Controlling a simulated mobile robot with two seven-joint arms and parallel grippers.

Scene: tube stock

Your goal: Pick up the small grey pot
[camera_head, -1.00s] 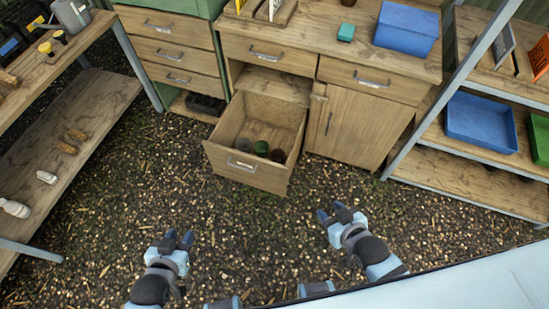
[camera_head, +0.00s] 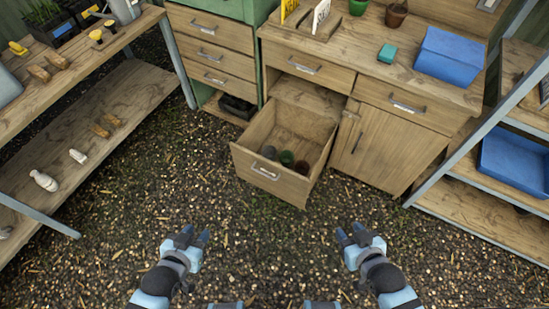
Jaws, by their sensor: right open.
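The small grey pot (camera_head: 269,153) sits in the open wooden drawer (camera_head: 262,175), leftmost in a row of small pots near the drawer's front. A green pot (camera_head: 286,158) stands to its right and a brown pot (camera_head: 302,167) further right. The drawer front hides their lower parts. My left gripper (camera_head: 193,236) is open and empty over the gravel, below and left of the drawer. My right gripper (camera_head: 353,233) is open and empty over the gravel, below and right of the drawer. Both are well apart from the pots.
The drawer juts out from a wooden workbench (camera_head: 420,100). Shelves stand at left (camera_head: 75,140) and right (camera_head: 480,198). The gravel (camera_head: 270,235) before the drawer is clear.

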